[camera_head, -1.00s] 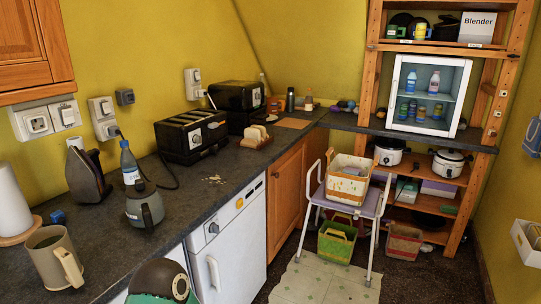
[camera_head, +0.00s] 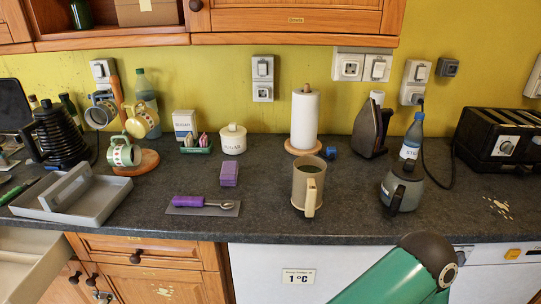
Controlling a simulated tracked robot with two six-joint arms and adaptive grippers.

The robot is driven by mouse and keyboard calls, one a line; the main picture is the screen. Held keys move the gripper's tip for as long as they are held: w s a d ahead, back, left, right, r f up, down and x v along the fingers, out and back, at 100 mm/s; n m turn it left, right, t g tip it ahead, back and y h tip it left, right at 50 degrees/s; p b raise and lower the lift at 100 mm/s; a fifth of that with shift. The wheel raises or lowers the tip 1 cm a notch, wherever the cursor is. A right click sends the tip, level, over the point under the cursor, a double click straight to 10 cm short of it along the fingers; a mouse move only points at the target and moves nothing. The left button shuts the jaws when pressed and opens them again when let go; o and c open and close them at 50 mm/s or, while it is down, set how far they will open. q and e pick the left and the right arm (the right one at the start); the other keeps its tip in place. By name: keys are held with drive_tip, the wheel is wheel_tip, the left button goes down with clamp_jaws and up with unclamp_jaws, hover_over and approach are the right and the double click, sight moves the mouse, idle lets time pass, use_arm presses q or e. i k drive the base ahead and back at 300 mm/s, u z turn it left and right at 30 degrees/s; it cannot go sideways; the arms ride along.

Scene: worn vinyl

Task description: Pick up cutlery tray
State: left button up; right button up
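The cutlery tray appears to be the grey tray (camera_head: 105,201) with a raised central handle, lying flat at the left end of the dark worktop. Its front edge is close to the worktop's front edge, and no cutlery can be made out in it. Neither of my grippers is in view.
A black ribbed jug (camera_head: 58,132) and a mug tree with mugs (camera_head: 124,154) stand behind the tray. A grey mat with a purple-handled utensil (camera_head: 190,201) lies to its right. An open drawer (camera_head: 25,262) juts out below left. A beige mug (camera_head: 307,185) stands further right.

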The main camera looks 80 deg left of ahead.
sight(79, 197)
drive_tip(key=z, duration=0.05)
drive_tip(key=i, duration=0.2)
drive_tip(key=u, duration=3.05)
drive_tip(key=i, duration=0.3)
drive_tip(key=u, duration=1.7)
drive_tip(key=k, duration=0.65)
drive_tip(key=u, duration=0.5)
drive_tip(key=i, duration=1.65)
drive_tip(key=z, duration=0.45)
